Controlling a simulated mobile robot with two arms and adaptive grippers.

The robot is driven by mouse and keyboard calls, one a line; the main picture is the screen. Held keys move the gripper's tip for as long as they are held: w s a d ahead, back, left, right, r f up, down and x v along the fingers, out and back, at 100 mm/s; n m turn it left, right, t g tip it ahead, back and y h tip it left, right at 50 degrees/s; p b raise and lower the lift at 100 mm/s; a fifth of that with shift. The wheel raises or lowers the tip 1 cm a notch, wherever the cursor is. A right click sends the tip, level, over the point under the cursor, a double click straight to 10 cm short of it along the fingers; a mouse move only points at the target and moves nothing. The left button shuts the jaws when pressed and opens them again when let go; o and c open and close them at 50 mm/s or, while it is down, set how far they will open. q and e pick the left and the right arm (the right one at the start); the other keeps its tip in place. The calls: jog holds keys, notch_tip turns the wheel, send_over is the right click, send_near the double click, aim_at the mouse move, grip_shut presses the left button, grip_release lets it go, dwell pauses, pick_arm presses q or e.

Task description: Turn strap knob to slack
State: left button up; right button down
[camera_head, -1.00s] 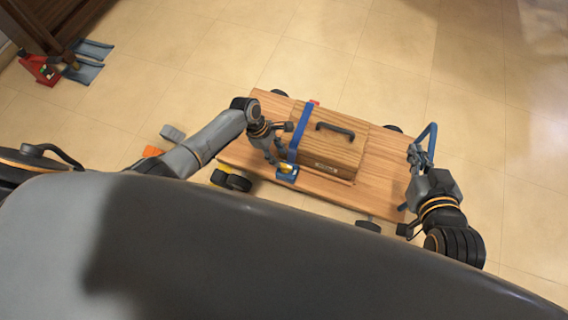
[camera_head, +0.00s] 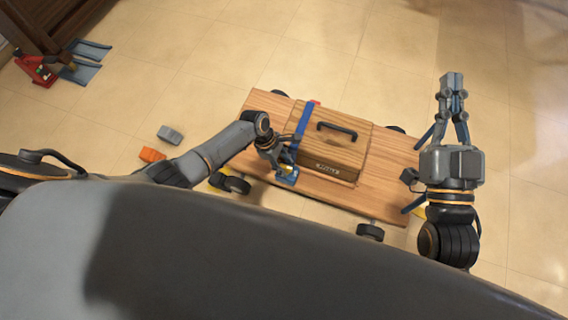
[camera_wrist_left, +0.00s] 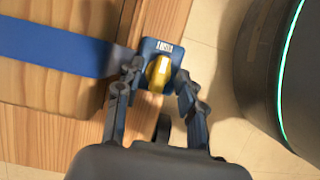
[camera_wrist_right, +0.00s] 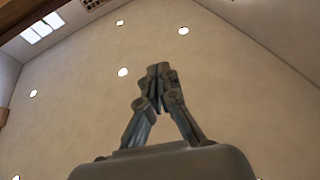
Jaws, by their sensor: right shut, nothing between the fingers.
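A blue strap (camera_head: 306,125) runs over a wooden box (camera_head: 345,150) with a dark handle. At its near end is a blue block with a yellow knob (camera_wrist_left: 160,70), which shows clearly in the left wrist view. My left gripper (camera_wrist_left: 158,80) is open, with one finger on each side of the knob and small gaps visible. In the head view my left gripper (camera_head: 282,160) is over the block and partly hides it. My right gripper (camera_head: 453,82) is shut and empty, away from the box at the right.
The box sits on a wooden wheeled cart (camera_head: 388,165). A blue bar (camera_head: 426,134) shows at its right end, partly hidden by my right arm. Grey (camera_head: 170,133) and orange (camera_head: 152,155) blocks lie on the floor at left. Floor beyond the cart is clear.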

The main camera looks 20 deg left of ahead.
pick_arm(q)
grip_shut()
